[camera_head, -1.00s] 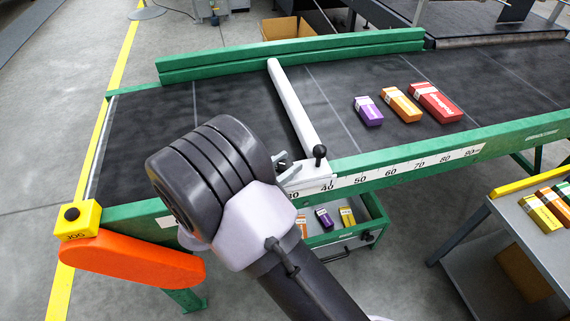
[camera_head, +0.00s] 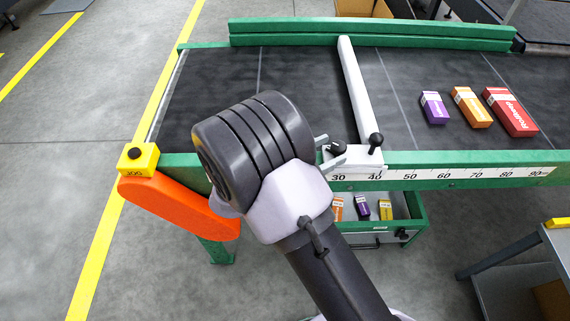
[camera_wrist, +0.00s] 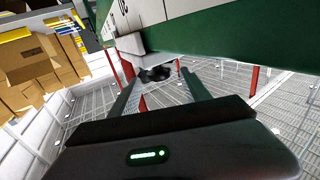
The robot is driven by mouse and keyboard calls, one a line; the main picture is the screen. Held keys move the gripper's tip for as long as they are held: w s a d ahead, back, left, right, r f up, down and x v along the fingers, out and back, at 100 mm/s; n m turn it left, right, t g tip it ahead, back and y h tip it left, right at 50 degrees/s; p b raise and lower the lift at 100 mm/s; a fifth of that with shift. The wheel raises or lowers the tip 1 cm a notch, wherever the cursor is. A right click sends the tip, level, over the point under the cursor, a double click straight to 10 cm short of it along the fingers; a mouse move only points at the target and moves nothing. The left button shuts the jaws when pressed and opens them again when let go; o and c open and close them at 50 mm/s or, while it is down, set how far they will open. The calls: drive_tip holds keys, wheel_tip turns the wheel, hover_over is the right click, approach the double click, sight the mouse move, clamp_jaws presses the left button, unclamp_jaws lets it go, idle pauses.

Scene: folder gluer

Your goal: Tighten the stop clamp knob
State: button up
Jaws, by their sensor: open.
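The white stop bar (camera_head: 352,85) lies across the dark belt, with its white clamp block (camera_head: 358,158) on the green front rail near the 40 mark. A flat black knob (camera_head: 336,147) is on the block's left side, and a black ball-topped lever (camera_head: 376,140) stands on its right. My gripper (camera_head: 327,152) is open at the flat knob, its grey fingertips on either side in the picture. In the wrist view, a dark lobed knob (camera_wrist: 155,73) shows between the open fingertips (camera_wrist: 160,83), below a pale block (camera_wrist: 134,45). Contact cannot be told.
Purple, orange and red cartons (camera_head: 470,107) lie on the belt to the right. A green drawer (camera_head: 405,215) with small cartons is under the rail. A yellow jog button box (camera_head: 138,158) and orange guard (camera_head: 178,205) are at the left. A grey table (camera_head: 515,270) stands at right.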

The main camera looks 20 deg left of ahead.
drive_tip(key=p+v, duration=0.3)
drive_tip(key=v, duration=1)
drive_tip(key=shift+s+a+p, duration=0.3)
